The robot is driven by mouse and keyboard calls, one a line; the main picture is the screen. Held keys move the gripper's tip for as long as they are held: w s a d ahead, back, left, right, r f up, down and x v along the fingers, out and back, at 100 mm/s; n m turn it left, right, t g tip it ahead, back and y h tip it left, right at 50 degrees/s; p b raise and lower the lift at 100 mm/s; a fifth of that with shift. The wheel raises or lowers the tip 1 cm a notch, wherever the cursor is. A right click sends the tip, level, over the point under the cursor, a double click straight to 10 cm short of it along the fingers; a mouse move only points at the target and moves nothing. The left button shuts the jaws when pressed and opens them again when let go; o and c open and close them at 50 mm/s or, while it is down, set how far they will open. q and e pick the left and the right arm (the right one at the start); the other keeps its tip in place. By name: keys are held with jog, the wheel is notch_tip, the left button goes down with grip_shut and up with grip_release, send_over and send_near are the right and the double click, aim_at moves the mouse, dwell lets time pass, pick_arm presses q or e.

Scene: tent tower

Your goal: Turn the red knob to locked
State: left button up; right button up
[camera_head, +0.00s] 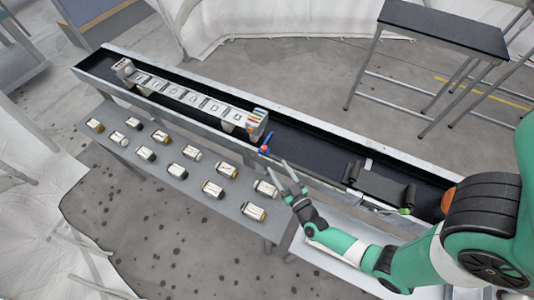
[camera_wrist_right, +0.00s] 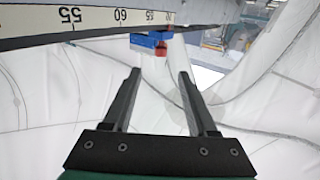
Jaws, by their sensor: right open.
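The red knob (camera_head: 264,151) is a small red part beside a blue piece (camera_head: 267,139) at the near edge of the long dark trough. In the right wrist view the red knob (camera_wrist_right: 161,50) sits under the blue piece (camera_wrist_right: 150,38), ahead of my fingertips. My right gripper (camera_head: 284,167) is open and empty, just right of and below the knob in the head view, apart from it. Its two dark fingers (camera_wrist_right: 160,74) show spread in the wrist view. The knob's marking and set position are too small to read. My left gripper is not in view.
A white lettered rack (camera_head: 190,97) stands along the trough (camera_head: 310,143). A grey shelf (camera_head: 160,188) in front holds several small labelled jars. A scale strip (camera_wrist_right: 90,18) crosses the top of the wrist view. A dark-topped table (camera_head: 445,28) stands at the back right.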

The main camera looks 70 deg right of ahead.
aim_at(266, 150)
jog(key=b+x, duration=0.1)
jog(key=x, duration=0.8)
jog(key=shift+a+b, duration=0.1)
jog(key=shift+b, duration=0.3)
grip_shut()
